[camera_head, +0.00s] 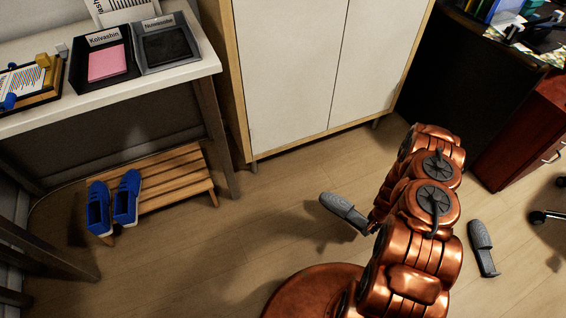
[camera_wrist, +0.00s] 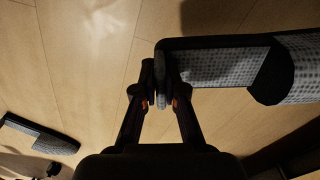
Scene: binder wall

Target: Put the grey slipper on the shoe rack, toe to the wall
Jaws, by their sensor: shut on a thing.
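One grey slipper (camera_head: 343,210) is held left of my arm in the head view, its far end pointing up and left. In the wrist view my gripper (camera_wrist: 160,88) is shut on the heel end of this slipper (camera_wrist: 220,66); its dark opening and grey toe lie to the right. It appears raised above the floor. In the head view my arm hides the gripper. The second grey slipper (camera_head: 482,247) lies on the floor right of my arm; it also shows in the wrist view (camera_wrist: 40,135). The slatted wooden shoe rack (camera_head: 172,176) stands low under the white table at left.
A pair of blue shoes (camera_head: 113,203) occupies the left end of the rack; its middle and right are bare. A white table (camera_head: 200,62) with trays overhangs behind it. A white cabinet (camera_head: 300,70) stands at the back. Floor between the rack and my arm is clear.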

